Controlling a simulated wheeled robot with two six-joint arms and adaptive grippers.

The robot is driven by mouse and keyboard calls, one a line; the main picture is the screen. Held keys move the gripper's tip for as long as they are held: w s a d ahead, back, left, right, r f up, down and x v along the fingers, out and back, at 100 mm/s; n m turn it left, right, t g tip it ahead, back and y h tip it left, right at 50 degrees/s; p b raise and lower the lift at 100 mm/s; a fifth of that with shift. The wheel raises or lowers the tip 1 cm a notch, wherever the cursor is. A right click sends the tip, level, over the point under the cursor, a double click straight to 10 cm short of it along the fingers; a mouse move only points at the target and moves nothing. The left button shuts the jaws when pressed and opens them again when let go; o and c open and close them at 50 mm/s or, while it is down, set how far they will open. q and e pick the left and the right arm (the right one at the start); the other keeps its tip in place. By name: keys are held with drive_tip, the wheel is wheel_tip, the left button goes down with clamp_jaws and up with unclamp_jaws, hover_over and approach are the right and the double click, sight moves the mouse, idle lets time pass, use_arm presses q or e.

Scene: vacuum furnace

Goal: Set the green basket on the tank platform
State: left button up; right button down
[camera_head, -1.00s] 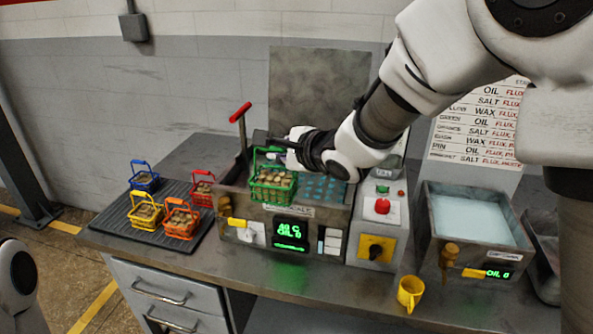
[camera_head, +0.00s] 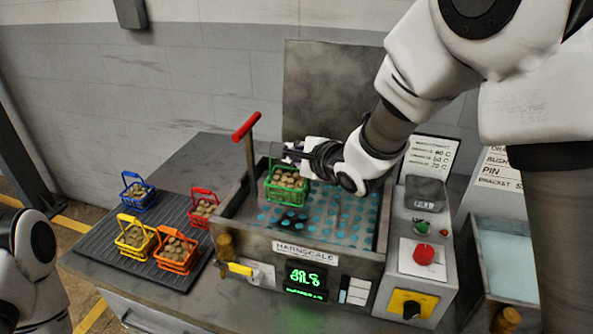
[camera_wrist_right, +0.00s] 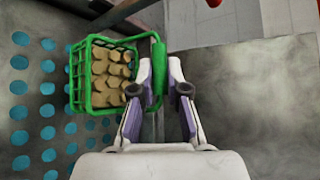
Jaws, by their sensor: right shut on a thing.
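The green basket (camera_head: 287,186), full of tan cylindrical parts, hangs over the left part of the tank platform (camera_head: 345,218), a grey plate with blue round holes inside the open tank. My right gripper (camera_head: 290,152) is shut on the basket's handle. In the right wrist view the fingers (camera_wrist_right: 160,85) close at the green handle, with the green basket (camera_wrist_right: 104,75) to their left above the holed platform (camera_wrist_right: 40,120). I cannot tell whether the basket touches the platform. My left arm shows at the left edge; its gripper is out of view.
A red-handled lever (camera_head: 247,128) stands at the tank's left. Blue (camera_head: 138,194), red (camera_head: 203,209), yellow (camera_head: 135,238) and orange (camera_head: 177,250) baskets sit on a dark ribbed mat (camera_head: 112,255). A control box (camera_head: 415,265) stands right of the tank. A raised panel (camera_head: 340,90) is behind.

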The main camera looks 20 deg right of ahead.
sight(293, 176)
drive_tip(key=f, duration=0.1)
drive_tip(key=w+f, duration=0.1)
drive_tip(key=f, duration=0.2)
drive_tip(key=shift+w+d+f, duration=0.1)
drive_tip(key=shift+w+d, duration=0.1)
drive_tip(key=shift+w, duration=0.1)
drive_tip(key=shift+s+a+r, duration=0.1)
drive_tip(key=shift+s+r, duration=0.15)
drive_tip(key=shift+s, duration=0.1)
drive_tip(key=shift+s+f, duration=0.1)
drive_tip(key=c, duration=1.6)
unclamp_jaws()
drive_tip(key=shift+f, duration=0.15)
drive_tip(key=o, duration=0.4)
drive_tip(key=shift+w+f, duration=0.1)
drive_tip(key=shift+w, duration=0.15)
use_arm(q)
drive_tip(key=shift+w+f, duration=0.1)
drive_tip(key=shift+w, duration=0.35)
use_arm(e)
drive_tip(key=shift+s, duration=0.1)
